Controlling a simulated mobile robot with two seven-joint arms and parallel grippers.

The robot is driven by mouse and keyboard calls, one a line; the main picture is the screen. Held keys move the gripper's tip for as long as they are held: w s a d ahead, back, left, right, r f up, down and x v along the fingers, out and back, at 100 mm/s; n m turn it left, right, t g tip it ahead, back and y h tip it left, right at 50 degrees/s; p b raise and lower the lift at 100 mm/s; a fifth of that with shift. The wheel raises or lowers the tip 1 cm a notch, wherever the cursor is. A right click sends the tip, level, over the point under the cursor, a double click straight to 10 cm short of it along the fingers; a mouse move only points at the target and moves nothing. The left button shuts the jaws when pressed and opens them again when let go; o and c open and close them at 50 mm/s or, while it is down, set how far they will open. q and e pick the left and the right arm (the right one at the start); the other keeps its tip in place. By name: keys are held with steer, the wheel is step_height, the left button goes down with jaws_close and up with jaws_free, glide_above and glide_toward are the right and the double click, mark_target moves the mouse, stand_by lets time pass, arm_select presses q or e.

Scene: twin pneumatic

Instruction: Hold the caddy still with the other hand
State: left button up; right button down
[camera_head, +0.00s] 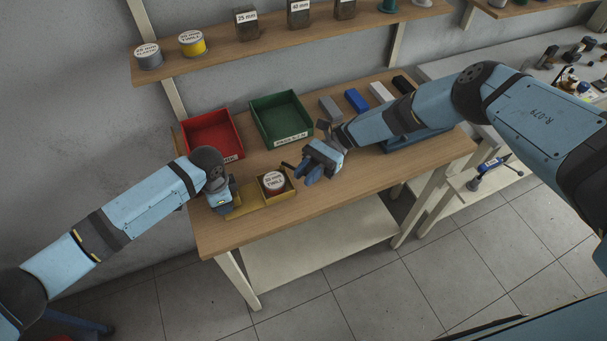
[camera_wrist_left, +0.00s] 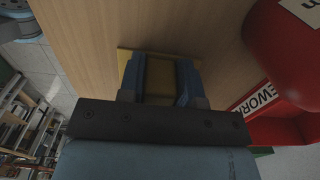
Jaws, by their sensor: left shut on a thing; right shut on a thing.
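The yellow caddy (camera_head: 259,207) lies near the front left edge of the wooden table. A round tin with a white-and-red label (camera_head: 274,183) sits in its right part. My left gripper (camera_head: 226,204) is shut on the caddy's left end. In the left wrist view, my left gripper's blue fingers (camera_wrist_left: 160,82) stand on both sides of a yellow part of the caddy (camera_wrist_left: 160,68). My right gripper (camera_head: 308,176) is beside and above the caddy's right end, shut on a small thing. Its fingers hide most of that thing, so I cannot tell what it is.
A red bin (camera_head: 212,137) and a green bin (camera_head: 281,119) stand behind the caddy. Grey, blue, white and black blocks (camera_head: 356,100) lie at the table's back. A shelf with tins (camera_head: 192,43) hangs above. The table front right of the caddy is clear.

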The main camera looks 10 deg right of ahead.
stand_by(0.4)
steer(key=c, duration=0.9)
jaws_free()
steer(key=shift+c, duration=0.2)
steer(key=shift+w+d, duration=0.1)
steer(key=v, duration=1.1)
steer(key=shift+w+d, duration=0.25)
steer(key=shift+d, duration=0.05)
arm_select(q)
steer(key=o, duration=1.1)
steer(key=shift+r, duration=0.1)
